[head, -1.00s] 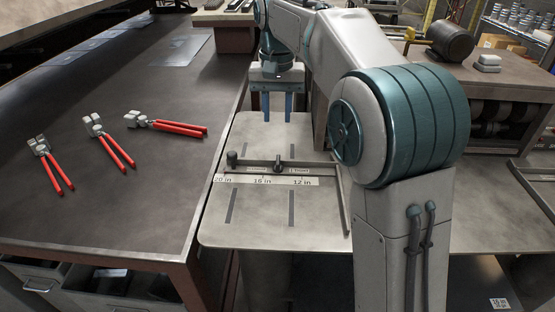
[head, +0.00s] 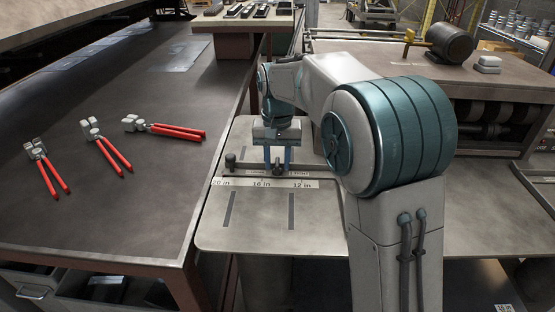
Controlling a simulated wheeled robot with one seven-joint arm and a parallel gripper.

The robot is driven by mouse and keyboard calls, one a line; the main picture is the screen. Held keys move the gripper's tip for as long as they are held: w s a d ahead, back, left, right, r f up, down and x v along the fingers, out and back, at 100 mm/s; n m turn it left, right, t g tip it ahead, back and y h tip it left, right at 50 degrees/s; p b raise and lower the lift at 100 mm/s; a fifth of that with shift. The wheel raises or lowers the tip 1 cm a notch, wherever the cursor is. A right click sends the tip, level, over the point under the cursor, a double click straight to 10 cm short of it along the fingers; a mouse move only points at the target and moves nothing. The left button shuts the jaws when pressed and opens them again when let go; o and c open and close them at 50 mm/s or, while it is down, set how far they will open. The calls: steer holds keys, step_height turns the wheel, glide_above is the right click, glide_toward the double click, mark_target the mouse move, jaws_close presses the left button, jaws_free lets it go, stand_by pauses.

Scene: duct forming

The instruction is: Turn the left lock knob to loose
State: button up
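A dark fence bar with a ruler strip (head: 240,183) in inches lies across the grey metal table (head: 260,235). A dark knob (head: 231,160) stands at the bar's left end. A second dark knob (head: 278,169) sits further right along the bar. My gripper (head: 278,165) points down with two blue fingers, one on each side of this second knob. The fingers look apart; I cannot tell whether they touch the knob. The small label plates by the bar are partly hidden by the fingers and too small to read.
Several red-handled hand tools (head: 112,152) lie on the dark workbench (head: 130,205) at left. A machine with a motor (head: 450,40) stands at the back right. My arm hides the table's right part. The table front is clear.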

jaws_close()
steer(key=shift+r+n, duration=0.1)
steer(key=shift+n, duration=0.2)
steer(key=shift+r+n+p, duration=0.1)
steer(key=shift+n+p, duration=0.6)
steer(key=shift+n, duration=0.1)
steer(key=shift+d+n+p, duration=0.1)
steer(key=shift+n+p, duration=0.65)
steer(key=shift+n, duration=1.05)
jaws_free()
